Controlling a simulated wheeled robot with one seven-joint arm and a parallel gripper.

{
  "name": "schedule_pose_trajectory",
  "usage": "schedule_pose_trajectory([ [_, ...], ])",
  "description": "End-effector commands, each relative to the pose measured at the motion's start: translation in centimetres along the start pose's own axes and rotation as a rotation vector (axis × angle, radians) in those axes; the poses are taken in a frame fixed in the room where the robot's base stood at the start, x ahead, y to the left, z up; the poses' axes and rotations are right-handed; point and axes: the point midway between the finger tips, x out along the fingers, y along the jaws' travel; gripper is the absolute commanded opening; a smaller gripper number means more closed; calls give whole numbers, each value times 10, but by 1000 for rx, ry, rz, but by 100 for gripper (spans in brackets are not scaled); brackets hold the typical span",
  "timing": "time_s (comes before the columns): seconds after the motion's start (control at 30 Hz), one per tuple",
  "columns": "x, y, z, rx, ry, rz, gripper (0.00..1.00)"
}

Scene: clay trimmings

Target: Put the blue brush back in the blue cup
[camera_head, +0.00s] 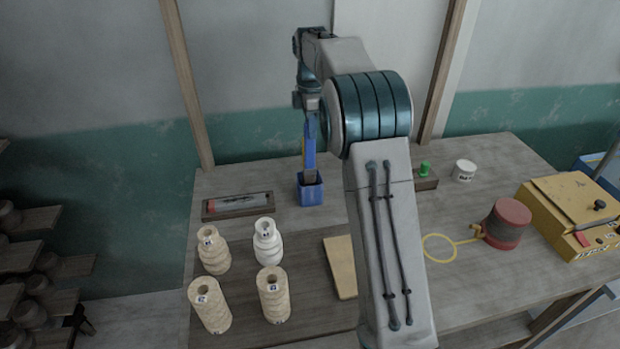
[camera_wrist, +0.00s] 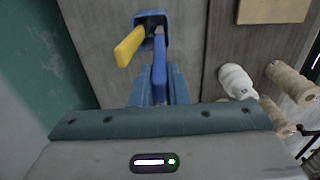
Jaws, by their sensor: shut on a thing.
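The blue cup (camera_head: 311,194) stands upright near the back of the table; it also shows at the top of the wrist view (camera_wrist: 152,14). A yellow handle (camera_wrist: 130,46) sticks out of the cup. My gripper (camera_wrist: 158,88) is above the cup and shut on the blue brush (camera_wrist: 159,62). In the head view, the brush (camera_head: 309,135) points down toward the cup. In the wrist view, the brush's far end overlaps the cup's opening beside the yellow handle. I cannot tell how deep the end reaches, or whether it touches the cup.
A shallow tray (camera_head: 211,210) lies left of the cup. A green-knobbed block (camera_head: 425,181), white pot (camera_head: 464,171), red drum (camera_head: 506,223) and yellow box (camera_head: 570,212) are to the right. My arm hides the table's middle.

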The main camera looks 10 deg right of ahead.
Motion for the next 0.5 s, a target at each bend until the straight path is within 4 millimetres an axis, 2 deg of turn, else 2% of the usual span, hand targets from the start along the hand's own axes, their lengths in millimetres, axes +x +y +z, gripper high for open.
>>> schedule_pose_trajectory([
  [0.1,19,-1,-1,-2,0,-4,0],
  [0.27,35,-1,-1,-2,0,-4,0],
  [0.5,68,-1,-1,-2,-1,-4,0],
])
